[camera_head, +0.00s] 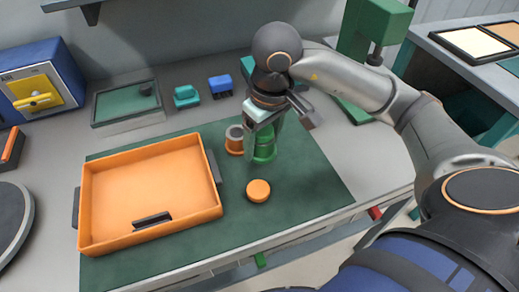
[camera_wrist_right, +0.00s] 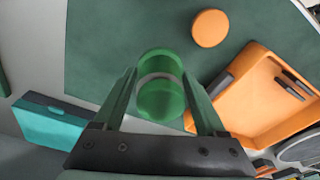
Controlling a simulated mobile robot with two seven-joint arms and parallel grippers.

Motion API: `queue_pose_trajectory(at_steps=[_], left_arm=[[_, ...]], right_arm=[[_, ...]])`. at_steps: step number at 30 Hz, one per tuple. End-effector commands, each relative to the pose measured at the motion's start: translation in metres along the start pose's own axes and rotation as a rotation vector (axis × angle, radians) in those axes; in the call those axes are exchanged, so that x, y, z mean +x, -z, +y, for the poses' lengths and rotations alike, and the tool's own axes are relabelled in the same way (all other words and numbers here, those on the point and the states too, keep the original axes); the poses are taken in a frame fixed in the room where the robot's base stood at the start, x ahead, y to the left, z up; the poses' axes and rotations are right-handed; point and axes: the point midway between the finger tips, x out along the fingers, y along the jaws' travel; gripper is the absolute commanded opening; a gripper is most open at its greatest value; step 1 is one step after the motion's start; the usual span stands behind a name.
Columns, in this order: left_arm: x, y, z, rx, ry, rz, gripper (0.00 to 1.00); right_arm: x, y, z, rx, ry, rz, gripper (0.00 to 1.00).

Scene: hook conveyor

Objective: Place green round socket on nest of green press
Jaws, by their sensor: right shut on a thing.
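The green round socket (camera_head: 264,148) is a short ringed cylinder over the dark green mat, in the middle of the head view. My right gripper (camera_head: 263,133) points down and is shut on it. In the right wrist view the socket (camera_wrist_right: 160,88) sits between the two fingers of the gripper (camera_wrist_right: 161,76). I cannot tell whether it touches the mat. The green press (camera_head: 375,28) stands at the back right, its base plate partly hidden behind my right arm. Its nest cannot be made out. My left gripper is out of view.
An orange-brown socket (camera_head: 234,140) stands close left of the held one. An orange disc (camera_head: 258,191) lies in front, and an orange tray (camera_head: 150,190) lies left. Small teal (camera_head: 187,97) and blue (camera_head: 220,86) parts stand behind. The mat's right part is clear.

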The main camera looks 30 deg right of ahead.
Motion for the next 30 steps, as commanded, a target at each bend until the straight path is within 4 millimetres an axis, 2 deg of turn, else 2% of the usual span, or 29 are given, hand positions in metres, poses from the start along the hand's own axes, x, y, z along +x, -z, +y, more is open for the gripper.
queue_pose_trajectory(at_steps=[6, 12, 26, 27, 30], left_arm=[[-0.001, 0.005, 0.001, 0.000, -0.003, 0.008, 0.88], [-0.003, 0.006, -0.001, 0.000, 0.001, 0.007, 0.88], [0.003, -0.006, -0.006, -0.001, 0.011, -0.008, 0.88], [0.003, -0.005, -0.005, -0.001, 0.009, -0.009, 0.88], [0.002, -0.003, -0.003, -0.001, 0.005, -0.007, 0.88]], right_arm=[[0.018, 0.011, 0.003, 0.000, 0.001, -0.002, 0.00], [0.041, 0.006, 0.002, -0.001, 0.001, -0.001, 0.00], [0.050, 0.006, 0.003, -0.001, 0.000, 0.004, 0.00], [0.049, 0.006, 0.003, -0.001, 0.000, 0.002, 0.76], [0.048, 0.006, 0.002, -0.001, 0.000, 0.001, 0.87]])
